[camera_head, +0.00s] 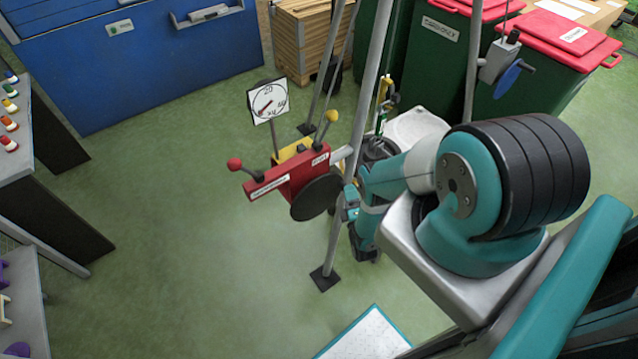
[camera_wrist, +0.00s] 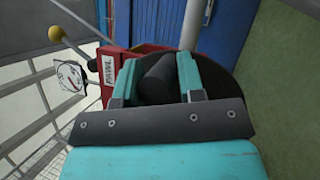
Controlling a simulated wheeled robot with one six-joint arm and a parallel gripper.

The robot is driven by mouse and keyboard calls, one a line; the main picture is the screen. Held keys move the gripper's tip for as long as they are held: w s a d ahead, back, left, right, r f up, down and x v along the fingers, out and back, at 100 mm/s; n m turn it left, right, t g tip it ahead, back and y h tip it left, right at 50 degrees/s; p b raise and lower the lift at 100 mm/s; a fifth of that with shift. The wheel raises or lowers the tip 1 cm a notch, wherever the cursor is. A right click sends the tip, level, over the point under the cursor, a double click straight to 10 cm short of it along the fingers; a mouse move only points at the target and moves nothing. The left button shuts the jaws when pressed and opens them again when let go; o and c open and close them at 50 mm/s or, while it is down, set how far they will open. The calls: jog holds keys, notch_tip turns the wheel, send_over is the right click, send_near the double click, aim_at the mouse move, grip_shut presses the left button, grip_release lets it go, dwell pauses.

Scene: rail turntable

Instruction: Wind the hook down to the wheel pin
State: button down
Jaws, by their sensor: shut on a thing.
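A red winch (camera_head: 290,176) is mounted on a tripod leg, with a black disc (camera_head: 316,197) on its near side. My gripper (camera_head: 349,207) is beside that disc. In the wrist view, my gripper (camera_wrist: 157,75) is shut on a dark round handle (camera_wrist: 156,88) in front of the disc. A lever with a yellow knob (camera_head: 331,116) and one with a red knob (camera_head: 234,163) stand out from the winch. The wrist view shows the label "PAWL" (camera_wrist: 109,87). A yellow piece (camera_head: 383,92) hangs between the legs; I cannot tell whether it is the hook. I cannot make out the wheel pin.
Grey tripod legs (camera_head: 370,70) rise close to my arm. Green bins (camera_head: 434,45) and a blue cabinet (camera_head: 150,55) stand behind. The floor at left is clear.

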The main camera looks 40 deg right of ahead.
jog(key=shift+w+a+r+n+t+p, duration=0.15)
jog(key=shift+r+n+t+p, duration=0.25)
jog(key=shift+r+n+t, duration=0.4)
jog(key=shift+f+g, duration=0.15)
jog(key=shift+g, duration=0.15)
jog(key=c, duration=0.7)
grip_release()
jog(key=shift+f, duration=0.1)
jog(key=shift+s+a+p, duration=0.2)
jog(key=shift+s+p, duration=1.6)
jog(key=shift+s, duration=2.35)
